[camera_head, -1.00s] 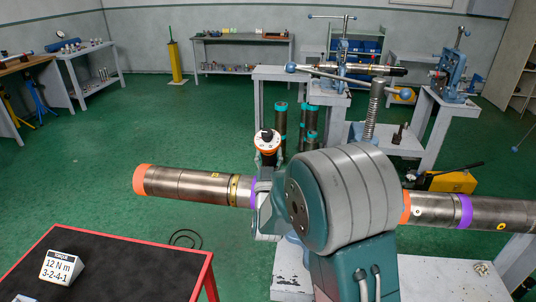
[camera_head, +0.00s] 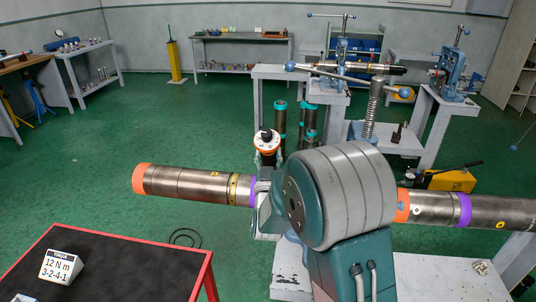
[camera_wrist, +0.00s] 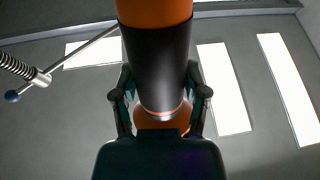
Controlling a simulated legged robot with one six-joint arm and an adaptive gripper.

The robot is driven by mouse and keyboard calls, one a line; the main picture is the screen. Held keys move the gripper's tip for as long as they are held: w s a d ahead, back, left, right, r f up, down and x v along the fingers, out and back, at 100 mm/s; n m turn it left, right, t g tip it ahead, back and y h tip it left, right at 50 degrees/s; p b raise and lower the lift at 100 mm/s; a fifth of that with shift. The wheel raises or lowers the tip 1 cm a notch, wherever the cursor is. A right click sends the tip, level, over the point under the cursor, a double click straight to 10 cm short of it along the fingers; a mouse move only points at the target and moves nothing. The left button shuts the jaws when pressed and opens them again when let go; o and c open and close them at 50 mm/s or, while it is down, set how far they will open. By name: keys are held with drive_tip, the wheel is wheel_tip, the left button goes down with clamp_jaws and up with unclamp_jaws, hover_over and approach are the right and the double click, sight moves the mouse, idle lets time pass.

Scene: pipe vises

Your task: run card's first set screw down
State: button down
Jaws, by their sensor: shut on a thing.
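The card (camera_head: 60,268) stands on the red-edged black table at lower left and reads torque, 12 N m, 3-2-4-1. My gripper (camera_wrist: 160,80) is shut on an orange and black tool (camera_wrist: 157,55), one finger on each side. In the head view the tool's orange top (camera_head: 267,141) with a black knob stands above the pipe line, at the left of my large arm joint. A steel pipe with an orange end (camera_head: 190,185), a yellow band and a purple band lies left of my arm. Another banded pipe (camera_head: 430,208) lies to the right. My arm hides the middle. I cannot make out the set screws.
The black table (camera_head: 130,265) fills the lower left. A vise bench (camera_head: 285,73) with a screw post and dark upright pipes stands behind my arm. A yellow pump (camera_head: 450,179) is at the right. Green floor (camera_head: 90,150) is open at left.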

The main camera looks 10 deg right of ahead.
drive_tip(key=shift+w+f, duration=0.15)
drive_tip(key=shift+f, duration=0.2)
idle(1.1)
drive_tip(key=shift+r, duration=0.2)
idle(1.1)
